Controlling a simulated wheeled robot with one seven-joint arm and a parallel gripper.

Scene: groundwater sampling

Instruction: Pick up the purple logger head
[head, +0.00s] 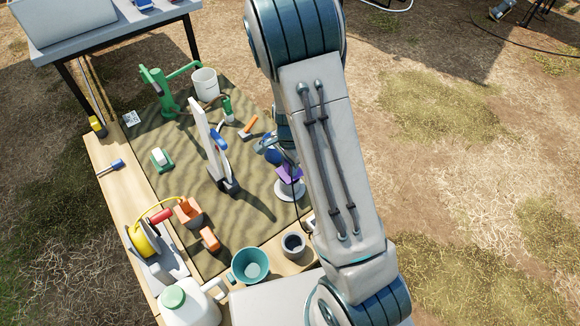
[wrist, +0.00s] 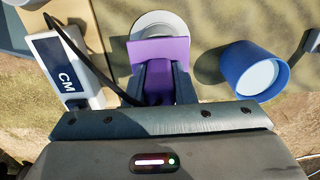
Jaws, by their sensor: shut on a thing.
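The purple logger head (head: 290,174) shows in the head view just left of my arm, above a round light-grey base. In the wrist view the purple logger head (wrist: 160,52) is between the two dark fingers of my gripper (wrist: 158,80). My gripper is shut on it. A round white disc (wrist: 157,24) lies right behind it in the wrist view; I cannot tell whether the head touches it. In the head view my arm hides most of my gripper.
A blue cup-like container (wrist: 254,72) stands close on the right in the wrist view. A white device marked CM (wrist: 66,75) and a black cable are close on the left. In the head view a white upright panel (head: 211,140), a teal mug (head: 250,266) and a grey cup (head: 293,245) stand nearby.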

